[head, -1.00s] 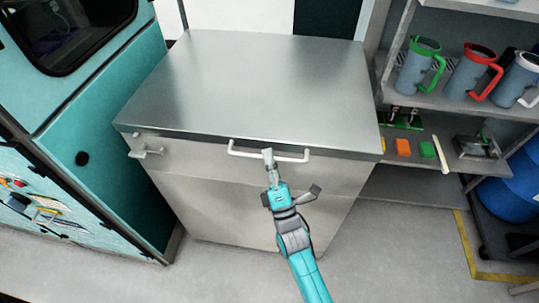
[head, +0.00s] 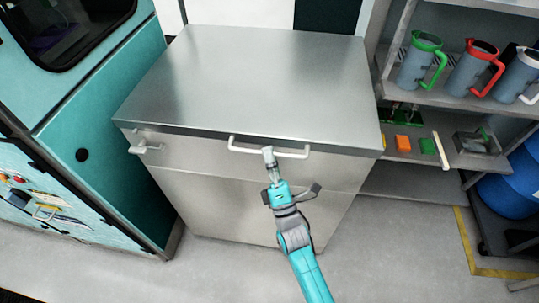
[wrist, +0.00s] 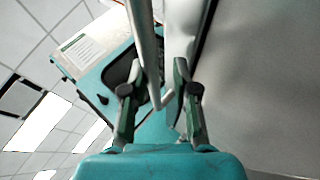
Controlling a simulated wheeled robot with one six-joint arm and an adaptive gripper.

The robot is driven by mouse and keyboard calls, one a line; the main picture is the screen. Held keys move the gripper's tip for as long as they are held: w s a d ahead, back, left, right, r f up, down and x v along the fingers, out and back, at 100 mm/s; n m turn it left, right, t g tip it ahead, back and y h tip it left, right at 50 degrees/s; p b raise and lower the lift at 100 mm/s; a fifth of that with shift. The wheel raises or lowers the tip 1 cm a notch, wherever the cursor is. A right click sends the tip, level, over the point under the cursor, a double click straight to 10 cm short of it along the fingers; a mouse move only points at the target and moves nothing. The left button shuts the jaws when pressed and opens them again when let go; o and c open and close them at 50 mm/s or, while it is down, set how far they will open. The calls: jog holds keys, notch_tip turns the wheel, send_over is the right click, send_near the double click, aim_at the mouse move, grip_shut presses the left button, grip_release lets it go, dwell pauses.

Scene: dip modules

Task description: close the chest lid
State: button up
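The metal chest (head: 255,205) stands in front of me in the head view. Its flat grey lid (head: 260,80) lies level on top, and no gap shows along its front edge. A white bar handle (head: 245,150) runs across the upper front, just under the lid edge. My gripper (head: 268,153) is at the middle of this handle. In the wrist view the handle (wrist: 148,50) passes between the two fingers of my gripper (wrist: 160,85). The fingers stand apart; firm contact with the bar cannot be made out.
A small latch-like fitting (head: 145,148) sits at the chest's front left. A teal machine (head: 95,130) stands close on the left. Shelves with several jugs (head: 472,68) stand on the right, with a blue barrel (head: 515,190) below. The floor in front is clear.

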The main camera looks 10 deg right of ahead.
jog(key=v, duration=1.2)
jog(key=s+d+f+m+g+h, duration=0.1)
jog(key=s+d+f+m+g, duration=0.15)
jog(key=s+m, duration=0.4)
jog(key=s+d+f+m+g+h, duration=0.15)
jog(key=s+d+m, duration=0.25)
jog(key=s, duration=0.6)
jog(key=s+d+r+m+g+h, duration=0.1)
jog(key=s+r+m+g, duration=0.1)
jog(key=s+m, duration=0.4)
jog(key=s+d+r+m+g+h, duration=0.1)
jog(key=s+d+r+m+g, duration=0.1)
jog(key=s+m, duration=0.5)
jog(key=s+r+g, duration=0.1)
jog(key=s+g, duration=0.1)
jog(key=shift+s, duration=0.35)
